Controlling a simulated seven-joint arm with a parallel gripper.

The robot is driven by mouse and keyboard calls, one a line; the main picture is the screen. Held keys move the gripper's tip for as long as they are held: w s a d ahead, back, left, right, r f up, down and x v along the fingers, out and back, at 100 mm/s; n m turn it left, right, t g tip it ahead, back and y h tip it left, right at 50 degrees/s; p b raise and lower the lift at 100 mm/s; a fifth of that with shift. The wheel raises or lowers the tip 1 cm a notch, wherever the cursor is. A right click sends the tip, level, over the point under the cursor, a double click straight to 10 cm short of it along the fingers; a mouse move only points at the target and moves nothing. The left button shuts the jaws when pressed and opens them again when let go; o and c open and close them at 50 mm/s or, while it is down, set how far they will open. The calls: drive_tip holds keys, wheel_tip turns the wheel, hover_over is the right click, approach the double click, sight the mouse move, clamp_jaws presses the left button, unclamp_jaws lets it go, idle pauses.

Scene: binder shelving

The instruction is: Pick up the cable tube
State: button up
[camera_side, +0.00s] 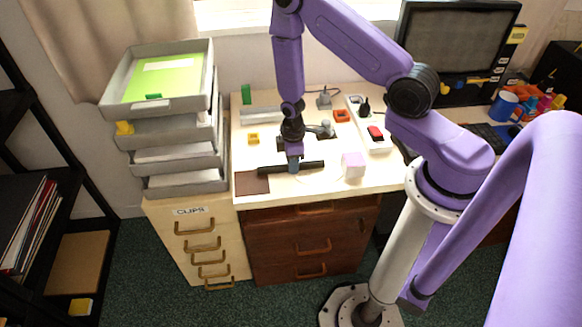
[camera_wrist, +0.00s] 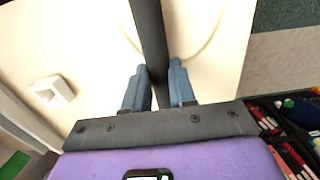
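The cable tube (camera_side: 311,165) is a straight black rod lying crosswise near the front of the cream desk in the side view. My gripper (camera_side: 294,167) points straight down over its middle, with the blue fingers at the tube. In the wrist view the tube (camera_wrist: 151,35) runs from the top edge down between the two blue fingertips of my gripper (camera_wrist: 159,72). The fingers are close together, one on each side, and the tube fills the gap between them. The tube's lower part is hidden by the gripper body. It appears to be at desk level.
A pale pink block (camera_side: 353,165) stands right of the tube, and a brown mat (camera_side: 252,183) lies to the left. Stacked grey trays (camera_side: 185,183) rise at the left. A power strip (camera_side: 380,146) and small parts sit behind. The desk (camera_side: 330,185) is clear in front.

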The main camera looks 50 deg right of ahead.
clamp_jaws()
drive_tip(key=shift+r, duration=0.1)
drive_tip(key=shift+r, duration=0.8)
drive_tip(key=s+a+r, duration=0.1)
drive_tip(key=s+r, duration=1)
drive_tip(key=s, duration=0.3)
drive_tip(key=shift+r, duration=0.1)
idle(0.4)
drive_tip(key=shift+a, duration=0.1)
